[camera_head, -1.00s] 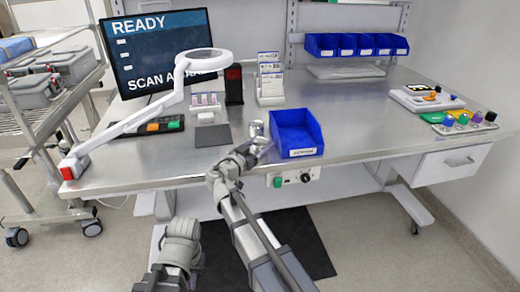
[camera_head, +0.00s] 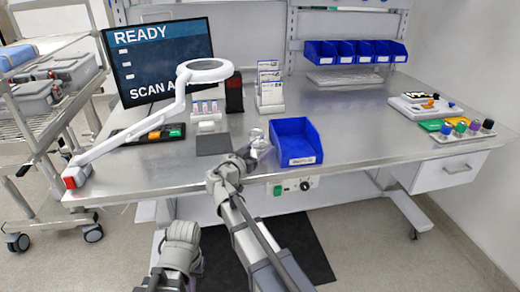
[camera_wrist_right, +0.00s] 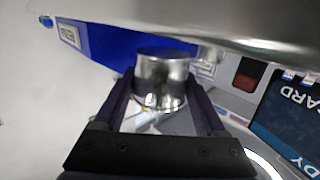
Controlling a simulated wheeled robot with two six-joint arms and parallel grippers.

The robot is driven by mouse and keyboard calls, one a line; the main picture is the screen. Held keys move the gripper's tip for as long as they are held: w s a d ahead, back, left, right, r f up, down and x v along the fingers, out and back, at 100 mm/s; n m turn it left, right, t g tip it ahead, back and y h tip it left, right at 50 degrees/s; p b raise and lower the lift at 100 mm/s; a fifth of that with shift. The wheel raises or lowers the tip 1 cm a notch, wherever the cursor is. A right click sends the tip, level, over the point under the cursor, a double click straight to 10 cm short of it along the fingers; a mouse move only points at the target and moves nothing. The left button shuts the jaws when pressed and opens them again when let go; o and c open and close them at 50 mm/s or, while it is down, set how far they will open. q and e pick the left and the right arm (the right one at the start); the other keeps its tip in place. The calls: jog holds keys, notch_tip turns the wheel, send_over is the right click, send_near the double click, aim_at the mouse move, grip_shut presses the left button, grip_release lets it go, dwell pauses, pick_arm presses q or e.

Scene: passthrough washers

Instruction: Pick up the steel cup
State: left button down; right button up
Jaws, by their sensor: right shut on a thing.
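The steel cup (camera_wrist_right: 162,80) is a shiny metal cylinder between the two dark fingers of my right gripper (camera_wrist_right: 163,105) in the right wrist view. The fingers are shut on its sides. In the head view, the cup (camera_head: 257,136) is small and partly hidden by my right gripper (camera_head: 254,150), at the front of the steel bench, just left of the blue bin. I cannot tell whether the cup touches the bench. My left gripper is not in view; only part of my left arm shows at the bottom.
The blue bin (camera_head: 296,148) stands close right of the cup. A dark mat (camera_head: 213,144) and a white magnifier lamp (camera_head: 135,124) are to the left. A monitor (camera_head: 158,60) stands behind.

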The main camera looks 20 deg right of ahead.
notch_tip(320, 180, up, 8)
jog(key=p, duration=0.6)
jog(key=shift+f+p, duration=0.15)
jog(key=shift+p, duration=0.15)
notch_tip(320, 180, down, 10)
jog(key=b, duration=0.9)
jog(key=shift+b, duration=0.4)
jog(key=o, duration=1.3)
